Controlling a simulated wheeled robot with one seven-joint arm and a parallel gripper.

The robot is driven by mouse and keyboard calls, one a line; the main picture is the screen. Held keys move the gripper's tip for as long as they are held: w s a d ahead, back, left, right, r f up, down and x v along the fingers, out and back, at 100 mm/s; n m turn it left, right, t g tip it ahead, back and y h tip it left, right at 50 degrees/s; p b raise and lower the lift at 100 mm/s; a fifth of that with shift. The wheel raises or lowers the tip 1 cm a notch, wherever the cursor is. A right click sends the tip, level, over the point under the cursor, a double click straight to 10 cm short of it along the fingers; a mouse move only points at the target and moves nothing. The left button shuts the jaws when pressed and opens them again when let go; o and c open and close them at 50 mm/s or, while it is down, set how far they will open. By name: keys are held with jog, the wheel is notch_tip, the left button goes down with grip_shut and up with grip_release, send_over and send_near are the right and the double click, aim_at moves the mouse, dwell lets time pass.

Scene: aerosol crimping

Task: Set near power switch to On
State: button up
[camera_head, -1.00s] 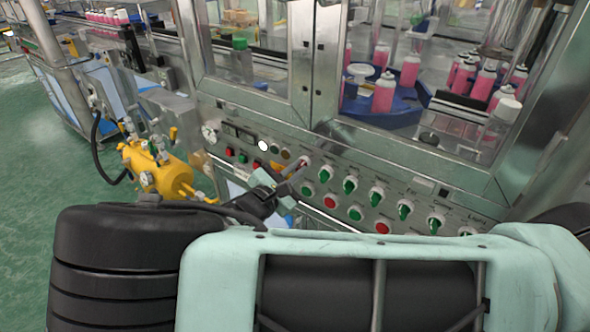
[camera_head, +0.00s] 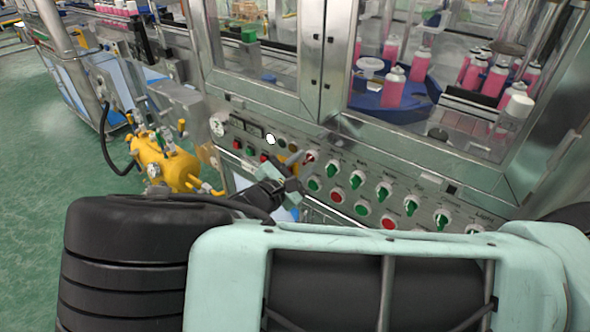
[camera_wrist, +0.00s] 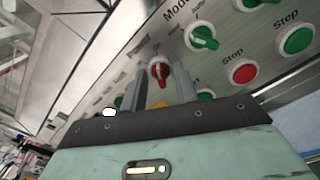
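The power switch is a red knob on a pale round collar, with the label "Power" (camera_wrist: 140,43) beside it. In the wrist view the red knob (camera_wrist: 160,72) shows between the two fingers of my gripper (camera_wrist: 161,80). The fingers are apart, one on each side of the knob. I see no clear contact, and cannot tell how deep the knob sits between them. In the head view the red switch (camera_head: 311,156) is at the upper left end of the knob row, with my gripper (camera_head: 297,169) close by it; part of the gripper is hidden by my arm.
A green selector knob (camera_wrist: 202,38) and a red Stop button (camera_wrist: 242,71) sit close to the fingers. Several more knobs and buttons line the sloping panel. A yellow tank (camera_head: 165,160) stands at the left. Glazed doors with pink cans (camera_head: 394,88) rise behind the panel.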

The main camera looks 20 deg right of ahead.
jog(key=b+v, duration=0.2)
jog(key=v, duration=1.5)
jog(key=shift+a, duration=0.2)
jog(key=shift+s, duration=0.1)
jog(key=s+d+m+g+y+p, duration=0.2)
jog(key=s+d+m+g+y, duration=0.3)
jog(key=s+d+g, duration=0.3)
jog(key=s+r+m+g+y+p, duration=0.2)
jog(key=s+r+m+y, duration=0.4)
jog(key=s+r+y, duration=0.4)
notch_tip(320, 180, up, 4)
jog(key=shift+s+d+r+y, duration=0.2)
jog(key=shift+s+d+y, duration=0.1)
jog(key=shift+d, duration=0.05)
dwell(1.1)
